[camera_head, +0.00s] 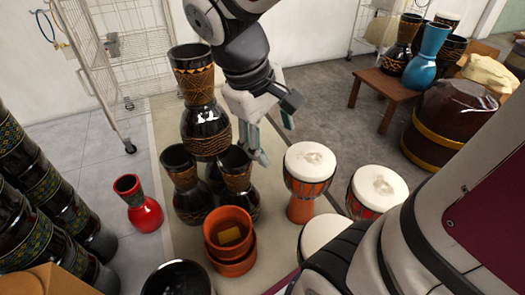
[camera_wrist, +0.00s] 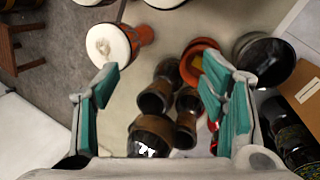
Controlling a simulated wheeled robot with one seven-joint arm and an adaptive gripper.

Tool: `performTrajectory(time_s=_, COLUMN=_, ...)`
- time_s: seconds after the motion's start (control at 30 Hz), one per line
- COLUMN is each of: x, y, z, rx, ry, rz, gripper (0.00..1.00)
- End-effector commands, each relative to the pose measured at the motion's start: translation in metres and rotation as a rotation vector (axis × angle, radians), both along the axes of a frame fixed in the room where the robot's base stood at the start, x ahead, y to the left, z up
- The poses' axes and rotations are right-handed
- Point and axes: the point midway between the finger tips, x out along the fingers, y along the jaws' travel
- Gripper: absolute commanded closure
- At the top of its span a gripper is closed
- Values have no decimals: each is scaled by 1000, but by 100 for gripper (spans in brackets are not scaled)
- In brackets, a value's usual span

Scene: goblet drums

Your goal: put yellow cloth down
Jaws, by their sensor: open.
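A small yellow piece, which looks like the yellow cloth (camera_head: 230,236), lies inside the upper of two stacked orange pots (camera_head: 228,258) in the head view. In the wrist view the orange pot (camera_wrist: 192,62) shows beyond the right-hand finger, with a little yellow inside it. My gripper (camera_head: 268,140) is above the floor, behind and a little right of the pots, beside a stack of dark drums. Its teal-padded fingers (camera_wrist: 158,82) are spread apart in the wrist view, with nothing held between them.
Dark carved drums (camera_head: 203,115) are stacked close left of my gripper. Orange drums with white heads (camera_head: 310,163) stand to its right. A red drum (camera_head: 145,212) and a black bowl (camera_head: 178,279) are nearby. A wooden table (camera_head: 385,90) stands back right.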

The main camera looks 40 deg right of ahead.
Motion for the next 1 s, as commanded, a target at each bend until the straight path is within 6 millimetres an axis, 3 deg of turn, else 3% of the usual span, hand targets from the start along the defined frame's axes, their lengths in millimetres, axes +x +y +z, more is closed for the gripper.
performTrajectory(time_s=0.3, x=-97, y=32, z=26, rx=163, ry=-50, rz=-172, gripper=35)
performTrajectory(time_s=0.5, x=-141, y=53, z=27, rx=265, ry=-63, rz=-232, gripper=35)
performTrajectory(time_s=0.7, x=-159, y=62, z=26, rx=311, ry=-63, rz=-251, gripper=35)
performTrajectory(time_s=1.0, x=-160, y=63, z=26, rx=313, ry=-62, rz=-252, gripper=35)
